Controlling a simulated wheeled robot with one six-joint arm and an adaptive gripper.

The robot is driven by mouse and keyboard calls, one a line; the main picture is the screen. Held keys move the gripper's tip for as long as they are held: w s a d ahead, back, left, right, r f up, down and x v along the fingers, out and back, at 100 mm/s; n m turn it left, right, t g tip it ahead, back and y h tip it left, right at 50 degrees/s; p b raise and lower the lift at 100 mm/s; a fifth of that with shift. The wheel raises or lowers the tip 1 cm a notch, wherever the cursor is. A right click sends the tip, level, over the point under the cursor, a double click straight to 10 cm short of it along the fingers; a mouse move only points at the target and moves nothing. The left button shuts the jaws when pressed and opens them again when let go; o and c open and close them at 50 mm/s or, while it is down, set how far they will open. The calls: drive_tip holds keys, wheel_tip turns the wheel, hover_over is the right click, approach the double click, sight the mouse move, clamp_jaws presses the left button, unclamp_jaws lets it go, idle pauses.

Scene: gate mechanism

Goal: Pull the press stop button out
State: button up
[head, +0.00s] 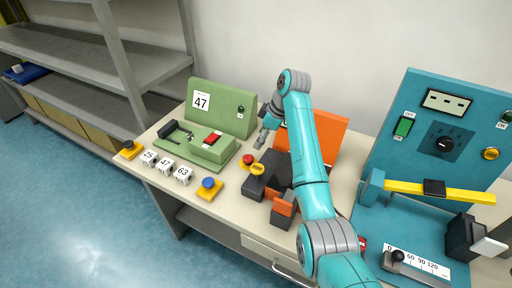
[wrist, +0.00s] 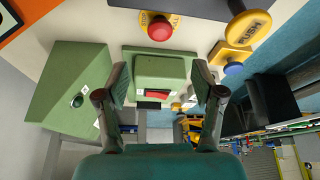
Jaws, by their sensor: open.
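The red mushroom-shaped stop button (head: 238,153) stands at the left of the orange-and-black press (head: 268,180), between it and the green fixture. My gripper (head: 265,131) is in the air above and to the right of the button in the head view. In the wrist view its two fingers (wrist: 160,86) are spread and empty, with the button beyond them and apart from them. My arm hides part of the press.
The green fixture (head: 220,153) with a 47 panel (head: 200,101) stands at the left. A yellow PUSH disc (wrist: 248,27) is near the button. A blue button (head: 208,183) and numbered cubes (head: 167,164) line the table front. A teal machine (head: 445,85) stands at the right.

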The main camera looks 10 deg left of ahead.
sight(249, 158)
drive_tip(key=x, duration=1)
drive_tip(key=shift+f, duration=0.35)
